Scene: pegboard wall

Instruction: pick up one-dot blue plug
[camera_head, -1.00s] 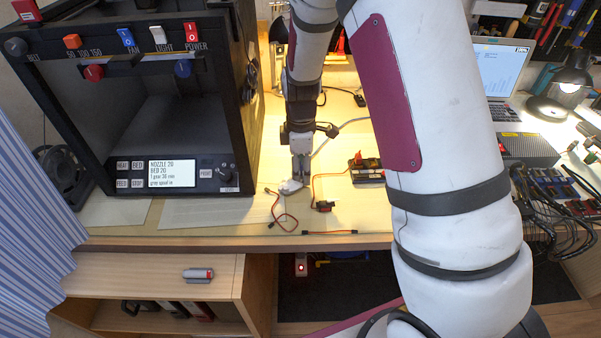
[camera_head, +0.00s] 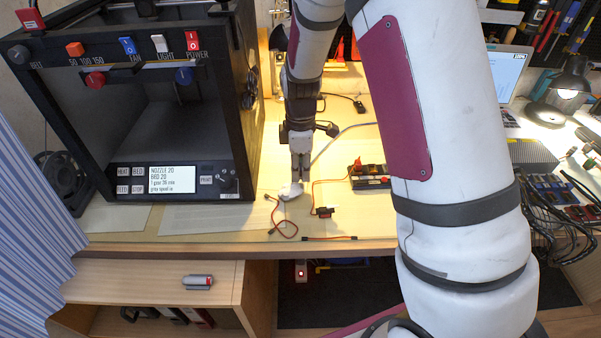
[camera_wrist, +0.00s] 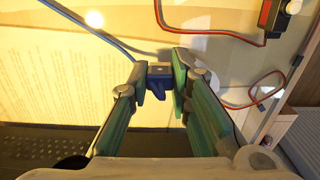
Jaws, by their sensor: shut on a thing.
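The blue plug (camera_wrist: 160,74) sits between the fingertips of my gripper (camera_wrist: 163,80) in the wrist view, with both green pads against its sides. A light-blue cable (camera_wrist: 92,30) shows up and left of the plug. The dot marking on the plug is too small to make out. In the head view my gripper (camera_head: 300,176) points down just above the wooden bench (camera_head: 205,245), and the plug cannot be told apart there. A small whitish thing (camera_head: 291,191) lies by the fingertips.
A red cable (camera_head: 285,224) and a small dark connector (camera_head: 324,212) lie close to my gripper. A black device (camera_head: 370,177) with a red part stands to the right. The black printer (camera_head: 158,120) is on the left. Printed sheets (camera_head: 193,219) lie at the front.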

